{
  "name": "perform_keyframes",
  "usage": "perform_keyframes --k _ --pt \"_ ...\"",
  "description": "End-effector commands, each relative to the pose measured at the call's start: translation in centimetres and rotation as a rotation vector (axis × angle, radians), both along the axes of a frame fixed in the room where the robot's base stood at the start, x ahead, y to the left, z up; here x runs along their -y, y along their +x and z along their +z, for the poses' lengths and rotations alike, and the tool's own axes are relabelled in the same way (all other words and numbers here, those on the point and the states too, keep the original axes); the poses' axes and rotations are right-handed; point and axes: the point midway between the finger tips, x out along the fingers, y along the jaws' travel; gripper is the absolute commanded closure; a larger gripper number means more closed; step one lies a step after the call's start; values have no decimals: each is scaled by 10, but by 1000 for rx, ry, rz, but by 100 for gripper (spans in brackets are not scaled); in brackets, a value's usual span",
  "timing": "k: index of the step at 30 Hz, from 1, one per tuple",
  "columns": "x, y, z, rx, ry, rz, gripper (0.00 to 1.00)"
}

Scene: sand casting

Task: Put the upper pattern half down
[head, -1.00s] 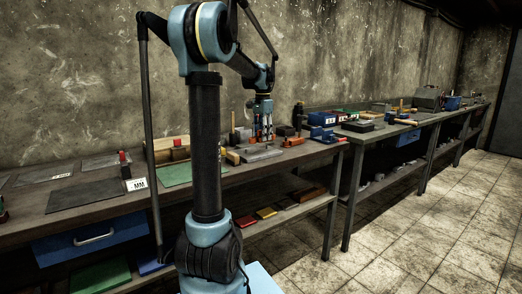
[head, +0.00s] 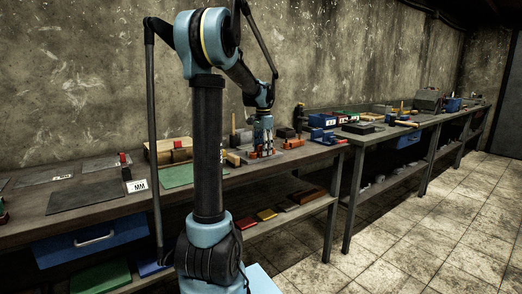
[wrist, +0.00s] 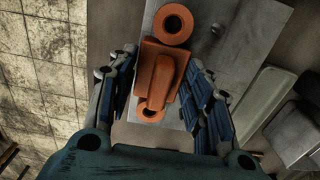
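The orange upper pattern half (wrist: 166,75) shows in the wrist view as a block with a raised rounded ridge. It lies between the fingers of my gripper (wrist: 163,66). The fingertips close in on its two sides, and I take the gripper as shut on it. Orange rings show beyond it, one at the top (wrist: 173,24) and one at the lower end (wrist: 152,113). A grey plate (wrist: 213,50) lies beneath. In the head view my gripper (head: 262,153) is low over this plate, and its fingers largely hide the pattern. Whether the pattern touches the plate is hidden.
An orange part (head: 293,143) stands right of the gripper on the bench. A green mat (head: 178,175) and a wooden box (head: 168,152) lie to the left. Blue vises or blocks (head: 324,121) stand further right. Grey blocks (wrist: 298,135) lie right of the plate in the wrist view.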

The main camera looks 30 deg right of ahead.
Motion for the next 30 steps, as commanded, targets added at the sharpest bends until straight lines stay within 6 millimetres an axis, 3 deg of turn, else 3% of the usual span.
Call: perform_keyframes --k 14,20,30 --pt "0 0 5 0 0 0 39" --pt "0 0 31 0 0 0 39" --pt "0 0 92 0 0 -1 39"
